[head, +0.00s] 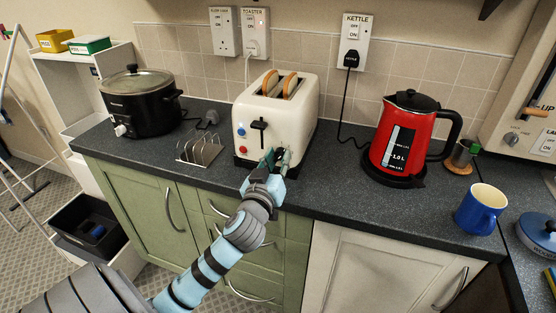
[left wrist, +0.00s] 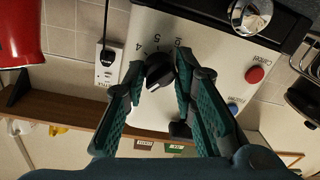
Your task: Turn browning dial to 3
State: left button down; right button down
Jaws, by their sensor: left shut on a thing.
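The cream toaster (head: 290,115) stands on the dark worktop with two bread slices (head: 279,83) in its top. Its front has a black lever (head: 259,130) and red and blue buttons at the left. My left gripper (head: 275,158) is at the lower right of the toaster's front and hides the dial in the head view. In the left wrist view the black browning dial (left wrist: 159,72) sits between the fingertips of my left gripper (left wrist: 163,74), which are shut on it. Printed numbers, including 4 and 5, show beside the dial; its exact setting is unclear. My right gripper is not visible.
A red kettle (head: 402,138) stands right of the toaster, with a blue mug (head: 481,208) farther right. A wire toast rack (head: 199,149) and a black slow cooker (head: 139,101) are at the left. Cords run to wall sockets. Bare worktop lies between toaster and kettle.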

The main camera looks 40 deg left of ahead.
pick_arm(q)
jog(key=shift+r+m+p, duration=0.2)
jog(key=shift+m+p, duration=0.15)
jog(key=shift+m, duration=0.35)
dwell(0.4)
jog(key=shift+m, duration=0.3)
jog(key=shift+m+p, duration=0.4)
jog(key=shift+m, duration=0.4)
jog(key=shift+f, duration=0.15)
jog(key=c, duration=1.3)
grip_release()
jog(key=v, duration=1.2)
jog(key=shift+f, duration=0.15)
